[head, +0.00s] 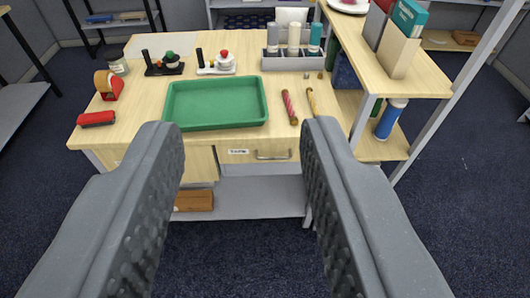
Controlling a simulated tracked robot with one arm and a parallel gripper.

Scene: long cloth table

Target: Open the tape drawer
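A wooden drawer front (251,149) sits under the table top at the table's front side. It carries a small white label (237,152), too small to read for certain, and a metal bar handle (273,155) to the label's right. The drawer looks shut. My gripper (240,150) is open and empty. Its two dark grey fingers stand wide apart in the foreground, and the drawer front and handle show between them, farther off. The left finger hides part of the table's front.
On the table (142,100) stand a green tray (217,103), a red tape dispenser (107,86), a red stapler (96,118) and a grey bottle holder (292,62). A shelf unit (420,84) rises at right. A lower shelf (250,198) holds a brown box (194,201). Floor in front is clear.

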